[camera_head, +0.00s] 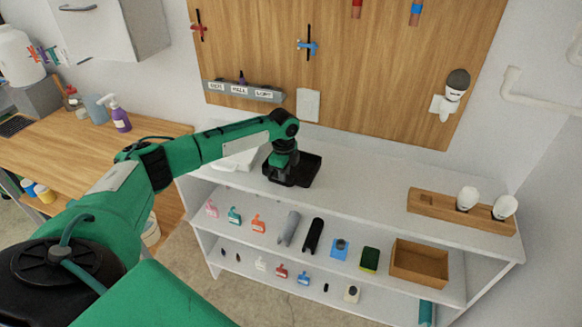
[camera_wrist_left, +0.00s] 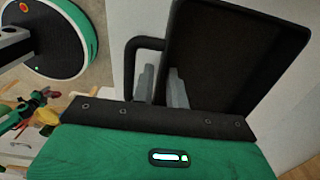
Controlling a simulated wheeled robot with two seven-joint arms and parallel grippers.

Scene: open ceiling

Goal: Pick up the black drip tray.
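The black drip tray (camera_head: 306,170) lies on the white top shelf near its left part. My left gripper (camera_head: 284,176) reaches down over the tray's left side and hides part of it. In the left wrist view the tray (camera_wrist_left: 235,50) fills the upper right, with a dark handle-like loop beside it. The two grey fingers (camera_wrist_left: 162,88) are close together, one on each side of the tray's near wall, with that wall between them. I cannot see a clear gap under the tray. My right gripper is not in view.
A white box-like item (camera_head: 236,162) sits left of the tray. A wooden holder (camera_head: 440,209) with white bulbs stands at the shelf's right end. The top shelf (camera_head: 365,185) is clear between. A wooden pegboard wall (camera_head: 365,75) rises behind. Small goods fill the shelf below.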

